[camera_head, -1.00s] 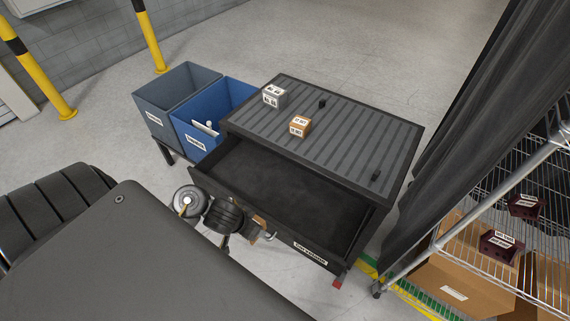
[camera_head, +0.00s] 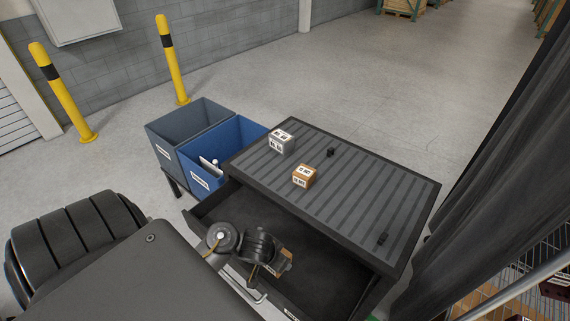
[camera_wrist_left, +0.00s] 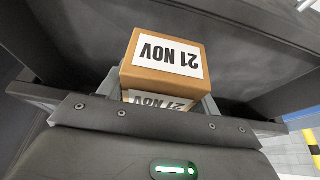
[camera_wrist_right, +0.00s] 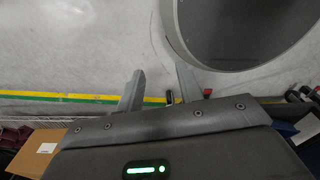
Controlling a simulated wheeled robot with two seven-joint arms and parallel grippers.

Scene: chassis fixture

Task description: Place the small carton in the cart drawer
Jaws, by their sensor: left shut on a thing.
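My left gripper (camera_wrist_left: 163,100) is shut on a small brown carton (camera_wrist_left: 165,62) with a white "21 NOV" label. In the head view the carton (camera_head: 285,262) shows partly behind my left gripper (camera_head: 274,260), over the near side of the open cart drawer (camera_head: 325,262). Dark panels surround the carton in the left wrist view. I cannot tell whether it touches the drawer floor. The visible drawer floor is bare. My right gripper (camera_wrist_right: 160,88) is open and empty, above pale floor in the right wrist view.
On the ribbed cart top (camera_head: 350,205) sit a grey-white carton (camera_head: 281,141), an orange-brown carton (camera_head: 304,176) and two small black pieces. A grey bin (camera_head: 190,130) and a blue bin (camera_head: 215,160) stand left of the cart. A dark curtain (camera_head: 480,200) hangs at the right.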

